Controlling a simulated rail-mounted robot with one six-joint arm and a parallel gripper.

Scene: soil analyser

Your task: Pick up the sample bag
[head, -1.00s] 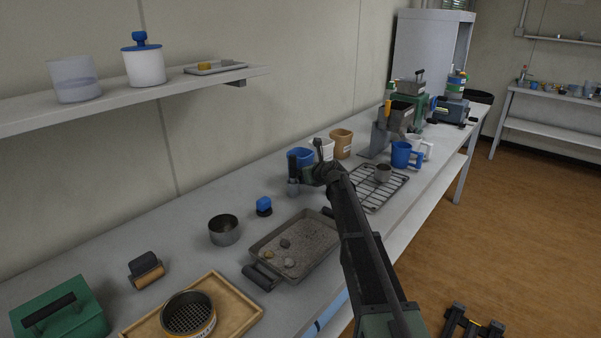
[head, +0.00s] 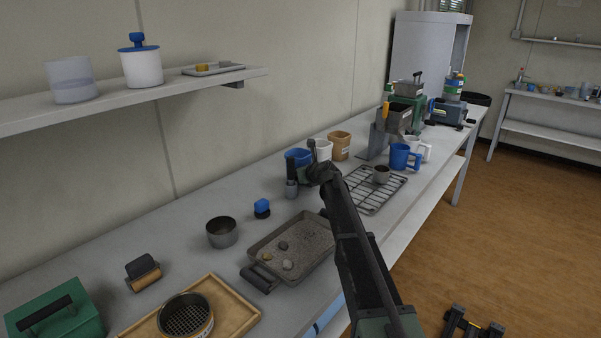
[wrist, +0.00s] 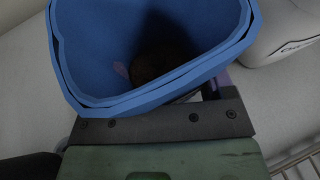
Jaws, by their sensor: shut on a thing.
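The sample bag is a blue, open-topped bag (head: 297,157) near the middle of the bench in the head view, partly hidden by my gripper. In the wrist view the blue bag (wrist: 95,50) fills the upper middle, its wide mouth facing the camera, with dark brown soil inside. My gripper (head: 306,174) is at the bag's near side and is shut on it. In the wrist view its dark crossbar lies right under the bag's rim, and the fingertips are mostly hidden. I cannot tell whether the bag is clear of the bench.
A white bag (head: 323,150) and a tan bag (head: 340,145) stand close to the right. A wire rack (head: 366,198) holds a small cup. A soil tray (head: 295,258) and a metal cup (head: 222,232) are nearer. A wall shelf (head: 120,101) hangs at upper left.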

